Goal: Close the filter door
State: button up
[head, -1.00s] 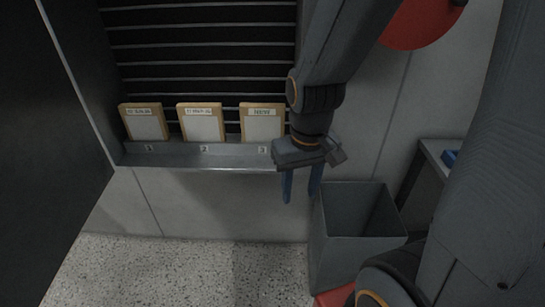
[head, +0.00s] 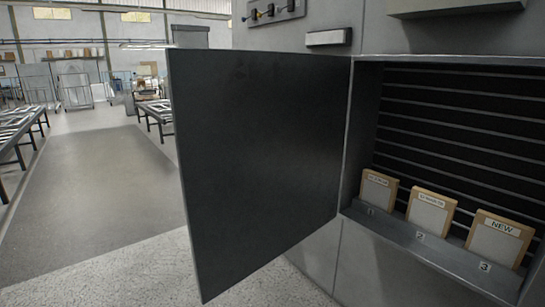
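The filter door (head: 262,165) is a large dark grey panel in the middle of the head view. It stands wide open, swung out to the left from the left edge of the filter compartment (head: 352,150). Inside the compartment, three wood-framed filters stand in a row on a ledge marked 1, 2 and 3: the first filter (head: 378,191), the second filter (head: 429,215) and the third filter (head: 497,243), labelled NEW. The first two labels are too small to read. My gripper is out of view.
Open floor (head: 95,190) lies left of the door, with roller tables (head: 18,130) along the far left. A tool rack (head: 275,12) and a small grey box (head: 329,38) are on the wall above the door.

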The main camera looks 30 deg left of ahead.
aim_at(260, 135)
jog(key=z, duration=2.7)
jog(key=k, duration=2.95)
jog(key=u, duration=2.1)
